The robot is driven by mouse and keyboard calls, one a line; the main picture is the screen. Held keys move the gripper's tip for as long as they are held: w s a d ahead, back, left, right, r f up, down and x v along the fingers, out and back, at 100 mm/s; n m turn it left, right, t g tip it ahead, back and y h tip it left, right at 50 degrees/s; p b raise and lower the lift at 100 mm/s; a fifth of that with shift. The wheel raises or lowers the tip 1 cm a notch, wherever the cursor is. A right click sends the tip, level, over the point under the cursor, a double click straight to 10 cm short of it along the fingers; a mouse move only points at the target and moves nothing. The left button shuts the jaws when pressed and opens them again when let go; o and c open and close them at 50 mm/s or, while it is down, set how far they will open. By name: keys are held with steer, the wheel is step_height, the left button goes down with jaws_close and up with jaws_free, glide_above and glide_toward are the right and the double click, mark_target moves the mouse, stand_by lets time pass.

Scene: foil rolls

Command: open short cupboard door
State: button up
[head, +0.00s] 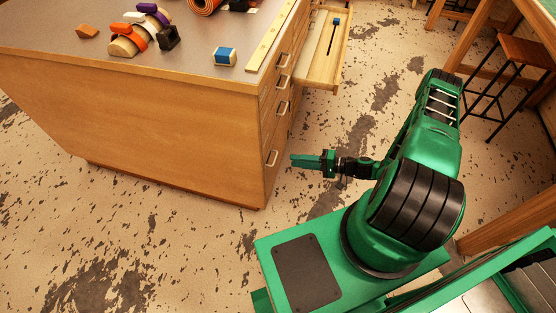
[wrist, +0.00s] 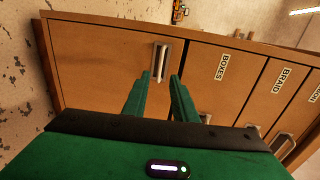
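The short cupboard door is the wide, unlabelled wooden panel (wrist: 100,70) in the wrist view, and it is shut. Its metal bar handle (wrist: 160,62) stands near the panel's edge beside the labelled drawers. In the head view the handle (head: 272,158) is low on the cabinet's right-hand front. My gripper (head: 293,159) points left at this handle, with a small gap between. In the wrist view my gripper (wrist: 160,76) is open and empty. Its two green fingers appear on either side of the handle's lower end, not touching it.
Drawers labelled BOXES (wrist: 221,67) and BRAID (wrist: 283,77) adjoin the door. A drawer (head: 325,50) higher on the cabinet stands pulled out. Rolls and blocks lie on the worktop (head: 190,60). A stool (head: 520,52) stands at right. The floor before the cabinet is clear.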

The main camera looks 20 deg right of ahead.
steer(key=x, duration=0.8)
steer(key=shift+c, duration=0.6)
jaws_close()
steer(key=shift+f, duration=0.1)
stand_by(0.5)
